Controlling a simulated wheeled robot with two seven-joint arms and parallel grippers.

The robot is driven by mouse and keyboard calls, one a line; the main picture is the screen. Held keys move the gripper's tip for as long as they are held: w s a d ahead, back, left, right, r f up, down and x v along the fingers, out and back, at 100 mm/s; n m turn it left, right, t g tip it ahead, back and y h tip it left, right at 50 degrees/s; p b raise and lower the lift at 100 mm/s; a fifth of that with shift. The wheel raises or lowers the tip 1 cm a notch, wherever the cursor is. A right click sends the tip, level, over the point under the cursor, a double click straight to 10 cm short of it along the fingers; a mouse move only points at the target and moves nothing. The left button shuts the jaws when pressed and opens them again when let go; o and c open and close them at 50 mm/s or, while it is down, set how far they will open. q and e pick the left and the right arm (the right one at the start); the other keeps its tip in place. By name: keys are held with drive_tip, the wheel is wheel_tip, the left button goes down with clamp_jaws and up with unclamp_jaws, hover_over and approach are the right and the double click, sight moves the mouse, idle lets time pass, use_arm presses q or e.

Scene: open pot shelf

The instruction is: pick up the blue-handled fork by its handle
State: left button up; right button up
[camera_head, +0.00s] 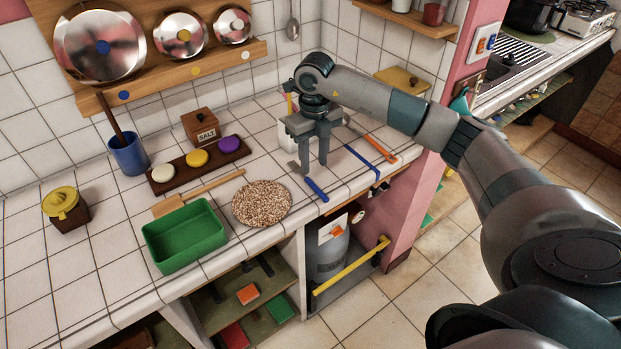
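A utensil with a short, thick blue handle (317,189) lies on the white tiled counter near its front edge. Its grey metal end reaches back to the left beside my gripper's fingers; I cannot make out tines. A second, thinner blue utensil (362,159) lies to its right, slanting toward the front edge; its type is unclear. My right gripper (313,168) points down over the counter, just behind the first blue handle. Its two fingers are apart with nothing visible between them. My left gripper is not in view.
An orange-handled utensil (377,142) lies farther right. A white container (289,134) stands behind my gripper. A round speckled mat (262,203), a green tray (184,236) and a wooden spatula (198,193) lie to the left. Pot lids (100,47) stand on the wall shelf.

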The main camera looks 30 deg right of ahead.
sight(317, 189)
drive_tip(key=shift+f+p, duration=0.4)
drive_tip(key=shift+f, duration=1.2)
drive_tip(key=shift+s+d+f+p, duration=0.15)
drive_tip(key=shift+s+f+p, duration=0.1)
drive_tip(key=shift+f+p, duration=0.55)
wheel_tip(317, 189, down, 3)
drive_tip(key=shift+s+d+r+p, duration=0.15)
drive_tip(key=shift+r+p, duration=0.05)
drive_tip(key=shift+p, duration=0.75)
drive_tip(key=shift+f, duration=0.5)
clamp_jaws()
